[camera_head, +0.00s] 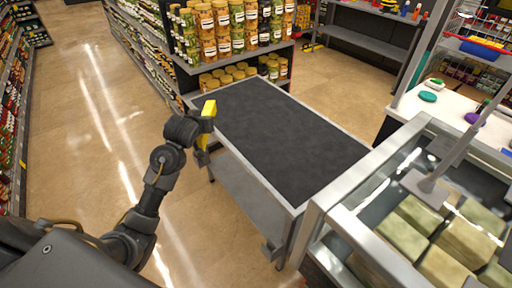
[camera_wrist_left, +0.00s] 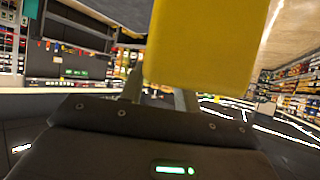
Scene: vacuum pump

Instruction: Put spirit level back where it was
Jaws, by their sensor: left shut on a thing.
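The yellow spirit level (camera_head: 209,108) is in my left gripper (camera_head: 202,125), beside the left edge of the dark-topped table (camera_head: 270,135). It stands roughly upright, with parts showing above and below the gripper. In the left wrist view the spirit level (camera_wrist_left: 205,45) fills the upper middle, close to the camera. My left gripper's two fingers (camera_wrist_left: 158,97) reach up to it, and their tips are partly hidden behind it. My right gripper is in neither view.
The tabletop is bare, with a lower shelf (camera_head: 245,185) beneath. Shelves of jars (camera_head: 235,35) stand behind it. A glass-fronted case (camera_head: 400,235) with wrapped blocks is at the lower right. A white counter (camera_head: 440,108) holds small items. Open floor (camera_head: 95,110) lies left.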

